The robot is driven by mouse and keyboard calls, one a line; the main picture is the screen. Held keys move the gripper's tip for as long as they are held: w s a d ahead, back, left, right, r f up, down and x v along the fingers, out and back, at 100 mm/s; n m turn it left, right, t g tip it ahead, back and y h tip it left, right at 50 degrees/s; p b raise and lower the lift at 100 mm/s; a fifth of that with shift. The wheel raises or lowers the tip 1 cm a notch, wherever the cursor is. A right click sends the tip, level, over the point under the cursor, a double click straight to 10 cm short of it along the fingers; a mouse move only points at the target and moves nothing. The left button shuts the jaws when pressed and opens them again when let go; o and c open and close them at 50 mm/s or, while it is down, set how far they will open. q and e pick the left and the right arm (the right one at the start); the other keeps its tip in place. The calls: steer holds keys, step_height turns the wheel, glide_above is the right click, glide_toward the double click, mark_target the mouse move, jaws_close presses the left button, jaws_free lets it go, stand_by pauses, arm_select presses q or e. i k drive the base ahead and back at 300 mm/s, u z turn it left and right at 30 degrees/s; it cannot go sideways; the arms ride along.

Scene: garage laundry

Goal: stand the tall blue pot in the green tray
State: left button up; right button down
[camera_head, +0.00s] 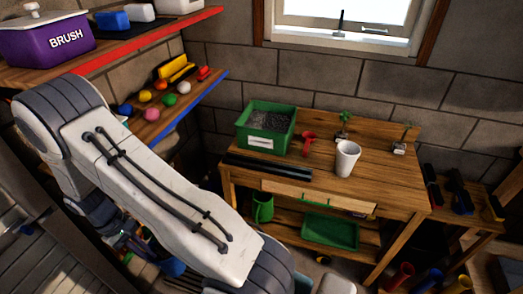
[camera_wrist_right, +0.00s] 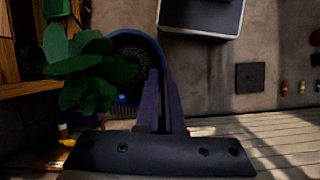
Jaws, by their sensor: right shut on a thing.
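In the right wrist view, the blue pot (camera_wrist_right: 158,50) shows from above, with dark speckled soil inside and a leafy green plant (camera_wrist_right: 78,72) leaning over its left side. My right gripper (camera_wrist_right: 156,88) is shut on the pot's near rim. In the head view a large arm link of mine crosses the left and hides most of that hand. A blue patch (camera_head: 172,267) beside the arm may be the pot. A shallow green tray (camera_head: 330,232) lies empty on the bench's lower shelf. My left gripper is not in view.
The wooden bench (camera_head: 385,185) carries a green soil box (camera_head: 265,146), a white cup (camera_head: 346,158), a red scoop (camera_head: 308,143) and small plants. A green jug (camera_head: 263,207) stands left of the tray. Wall shelves at upper left hold a purple brush box (camera_head: 45,40) and colored balls.

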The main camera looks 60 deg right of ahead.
mark_target(325, 231)
steer(key=u, duration=0.05)
steer(key=k, duration=1.15)
steer(key=z, duration=1.45)
steer(key=i, duration=0.3)
steer(key=z, duration=0.1)
